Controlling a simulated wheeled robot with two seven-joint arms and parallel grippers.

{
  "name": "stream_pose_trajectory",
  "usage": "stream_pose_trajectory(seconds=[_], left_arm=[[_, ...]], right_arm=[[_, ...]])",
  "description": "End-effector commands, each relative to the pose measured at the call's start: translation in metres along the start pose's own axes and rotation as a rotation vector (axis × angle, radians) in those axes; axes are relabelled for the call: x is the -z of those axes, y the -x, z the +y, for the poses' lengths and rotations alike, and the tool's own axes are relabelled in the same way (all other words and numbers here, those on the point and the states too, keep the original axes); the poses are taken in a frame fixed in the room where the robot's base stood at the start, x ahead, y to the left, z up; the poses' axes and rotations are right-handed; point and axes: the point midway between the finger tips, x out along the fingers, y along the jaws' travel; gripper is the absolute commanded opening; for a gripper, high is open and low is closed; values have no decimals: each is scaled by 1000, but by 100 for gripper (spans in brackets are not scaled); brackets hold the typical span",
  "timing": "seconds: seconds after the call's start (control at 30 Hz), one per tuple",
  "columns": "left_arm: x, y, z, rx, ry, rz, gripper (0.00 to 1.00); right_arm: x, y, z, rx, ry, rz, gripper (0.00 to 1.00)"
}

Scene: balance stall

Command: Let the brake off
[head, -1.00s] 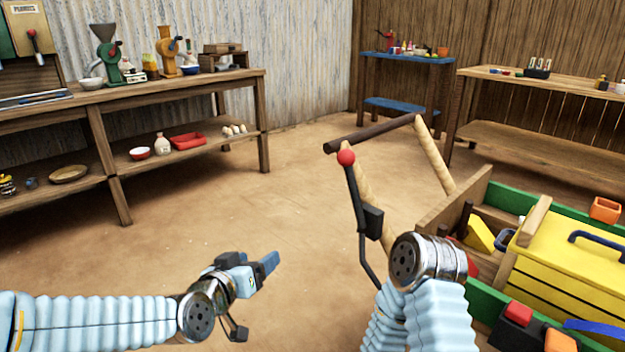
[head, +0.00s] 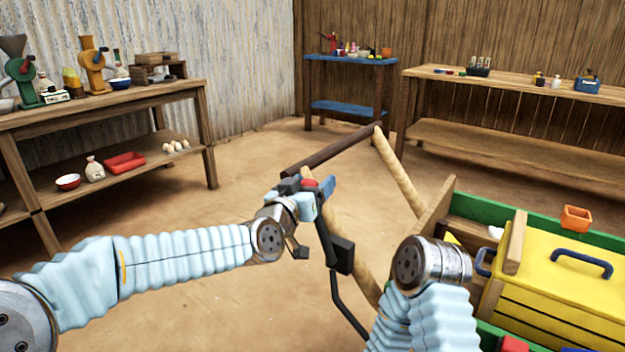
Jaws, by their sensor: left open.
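The brake lever is a black bar (head: 325,243) with a red ball knob (head: 310,184) on top, standing beside the cart's wooden handle frame. My left gripper (head: 316,190) is open at the knob, its blue fingers on either side of or just in front of it. Part of the knob is hidden by the gripper, and I cannot tell whether the fingers touch it. The lever's black bracket (head: 341,255) shows below. My right arm comes up at the lower middle right; its gripper is hidden behind its own wrist.
The cart's dark push bar (head: 330,150) and pale wooden shafts (head: 398,172) lie just beyond the lever. A wooden bench (head: 100,110) stands left; the floor between is clear.

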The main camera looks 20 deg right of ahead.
Motion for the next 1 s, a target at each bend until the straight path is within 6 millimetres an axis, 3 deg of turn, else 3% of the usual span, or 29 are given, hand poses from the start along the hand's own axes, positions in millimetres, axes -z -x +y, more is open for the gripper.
stream_pose_trajectory(seconds=[0.37,0.83,1.0], left_arm=[[-1,-8,0,1,0,-1,71],[-1,-8,-1,1,0,0,0],[-1,-7,0,1,-3,0,0]], right_arm=[[0,1,-1,1,1,-1,0],[0,1,-1,1,1,0,0],[0,1,-1,1,1,0,0]])
